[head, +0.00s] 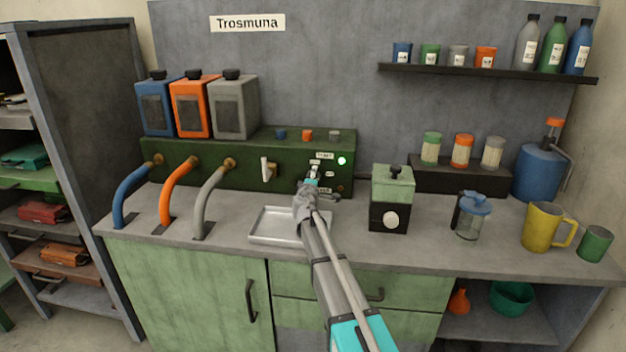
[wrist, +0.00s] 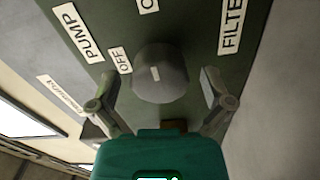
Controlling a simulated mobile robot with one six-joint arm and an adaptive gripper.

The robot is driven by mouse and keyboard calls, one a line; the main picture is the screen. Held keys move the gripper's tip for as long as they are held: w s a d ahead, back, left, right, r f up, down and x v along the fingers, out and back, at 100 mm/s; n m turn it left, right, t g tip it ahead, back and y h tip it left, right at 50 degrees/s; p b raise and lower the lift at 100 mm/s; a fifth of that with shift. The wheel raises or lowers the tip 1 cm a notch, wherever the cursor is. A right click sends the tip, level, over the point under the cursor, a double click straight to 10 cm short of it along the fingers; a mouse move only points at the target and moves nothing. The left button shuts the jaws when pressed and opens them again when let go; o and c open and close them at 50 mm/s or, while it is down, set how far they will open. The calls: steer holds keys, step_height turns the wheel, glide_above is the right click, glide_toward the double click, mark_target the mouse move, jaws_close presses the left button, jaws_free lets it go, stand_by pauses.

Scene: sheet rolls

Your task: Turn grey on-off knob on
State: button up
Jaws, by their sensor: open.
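The grey knob (wrist: 160,75) sits on a dark green panel in the wrist view, with a short pale mark on its face. An OFF label (wrist: 119,60) is to its left, and a cut-off label beginning with O (wrist: 148,5) is above it. I cannot tell which label the mark points to. My gripper (wrist: 158,80) is open, with one finger on each side of the knob; contact is not clear. In the head view my gripper (head: 313,178) is at the right part of the green machine (head: 222,176) and hides the knob.
PUMP (wrist: 82,33) and FILTER (wrist: 231,25) labels flank the knob. A green lamp (head: 342,161) glows on the machine. A metal tray (head: 268,238) lies below, and a green-and-black box (head: 391,185) stands right of my gripper. Bent hoses stand at the left.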

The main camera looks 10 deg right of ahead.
steer(key=shift+s, duration=0.1)
steer(key=v, duration=1.2)
stand_by(0.4)
